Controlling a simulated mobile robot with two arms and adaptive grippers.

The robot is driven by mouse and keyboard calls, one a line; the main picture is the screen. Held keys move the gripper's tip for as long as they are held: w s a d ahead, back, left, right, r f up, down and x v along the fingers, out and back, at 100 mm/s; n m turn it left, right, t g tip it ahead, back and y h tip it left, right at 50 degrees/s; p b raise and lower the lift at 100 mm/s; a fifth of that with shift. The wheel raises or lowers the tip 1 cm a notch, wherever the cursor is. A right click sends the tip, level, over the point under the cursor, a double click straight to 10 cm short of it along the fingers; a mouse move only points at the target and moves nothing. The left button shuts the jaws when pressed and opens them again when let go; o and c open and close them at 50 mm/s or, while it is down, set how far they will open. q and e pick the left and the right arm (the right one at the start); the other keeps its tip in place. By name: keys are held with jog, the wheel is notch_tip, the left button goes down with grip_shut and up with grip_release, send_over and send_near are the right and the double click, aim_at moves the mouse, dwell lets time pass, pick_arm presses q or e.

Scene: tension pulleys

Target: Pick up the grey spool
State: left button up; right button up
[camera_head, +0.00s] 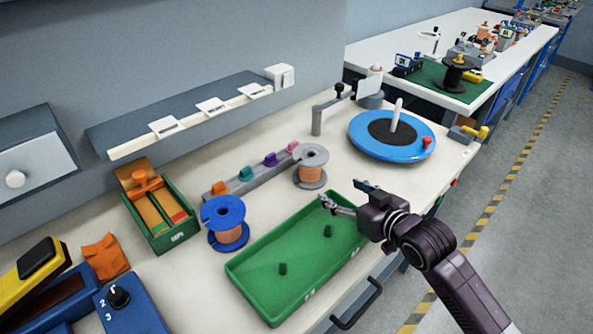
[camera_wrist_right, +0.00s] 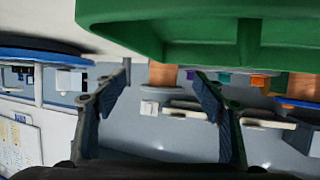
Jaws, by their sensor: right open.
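The grey spool (camera_head: 311,166), wound with copper-coloured wire, stands upright on the white bench behind the green tray (camera_head: 258,291). My right gripper (camera_head: 342,196) is open and empty above the tray's far right end. It is in front of and slightly right of the spool, and apart from it. In the right wrist view, which looks upside down, the open fingers (camera_wrist_right: 162,88) frame the grey spool (camera_wrist_right: 162,74) in the distance; the tray's edge (camera_wrist_right: 165,25) hides part of it. My left gripper is not in view.
A blue spool (camera_head: 225,222) stands left of the grey one. A rail with coloured clips (camera_head: 250,172) lies just behind it. A blue turntable (camera_head: 430,148) with a white post stands to the right. The tray holds two green pegs.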

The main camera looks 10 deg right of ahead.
aim_at(310, 161)
jog(key=w+a, duration=0.1)
jog(key=w, duration=0.1)
jog(key=w+a+p, duration=0.1)
jog(key=w, duration=0.2)
jog(key=w+a, duration=0.1)
jog(key=w, duration=0.2)
jog(key=shift+a+f, duration=0.1)
jog(key=shift+a, duration=0.15)
jog(key=shift+w+a, duration=0.1)
jog(key=shift+w, duration=0.3)
jog(key=shift+w+p, duration=0.2)
jog(key=shift+p, duration=0.1)
jog(key=x, duration=0.4)
jog(key=shift+w+a, duration=0.25)
jog(key=shift+w, duration=0.2)
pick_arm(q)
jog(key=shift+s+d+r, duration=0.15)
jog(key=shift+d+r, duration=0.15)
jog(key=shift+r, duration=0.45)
pick_arm(e)
jog(key=shift+c, duration=0.5)
grip_shut()
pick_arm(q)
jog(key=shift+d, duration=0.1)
pick_arm(e)
jog(key=shift+w+r, duration=0.1)
jog(key=shift+r, duration=0.25)
